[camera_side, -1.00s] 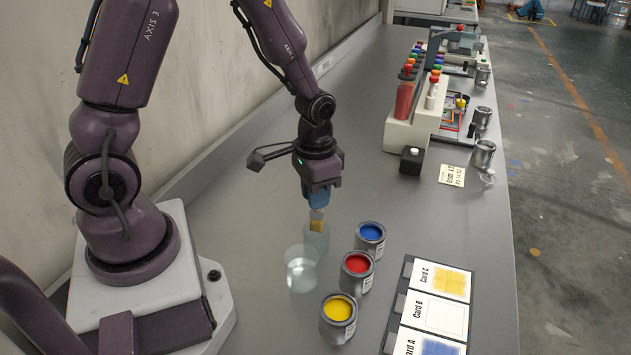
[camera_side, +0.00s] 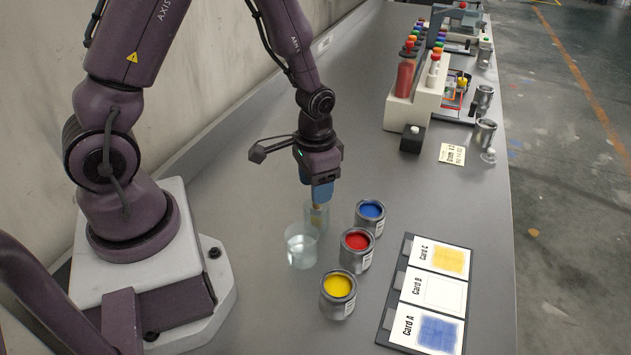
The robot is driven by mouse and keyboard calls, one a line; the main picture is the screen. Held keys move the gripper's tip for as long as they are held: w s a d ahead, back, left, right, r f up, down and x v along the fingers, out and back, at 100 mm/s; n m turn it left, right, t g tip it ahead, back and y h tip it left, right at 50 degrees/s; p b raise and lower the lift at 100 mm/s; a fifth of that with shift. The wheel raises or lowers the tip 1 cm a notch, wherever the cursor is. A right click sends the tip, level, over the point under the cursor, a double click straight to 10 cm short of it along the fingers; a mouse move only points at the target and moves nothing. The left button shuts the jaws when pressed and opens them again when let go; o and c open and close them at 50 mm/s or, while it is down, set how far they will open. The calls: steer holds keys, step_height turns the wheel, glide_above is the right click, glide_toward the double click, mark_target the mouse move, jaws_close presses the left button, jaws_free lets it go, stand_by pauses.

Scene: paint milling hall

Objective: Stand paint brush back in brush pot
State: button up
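Open blue (camera_side: 371,211), red (camera_side: 357,242) and yellow (camera_side: 338,286) paint cans stand to the right. A card board (camera_side: 396,305) lies beyond them. The bench behind the gripper is clear.

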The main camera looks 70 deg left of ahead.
step_height(320, 180, up, 13)
stand_by(0.7)
stand_by(0.6)
steer(key=s+d+r+t, duration=0.5)
steer(key=s+r, duration=0.5)
steer(key=r, duration=0.2)
steer(key=shift+s+r+t, duration=0.25)
steer(key=shift+s+t, duration=0.05)
stand_by(0.4)
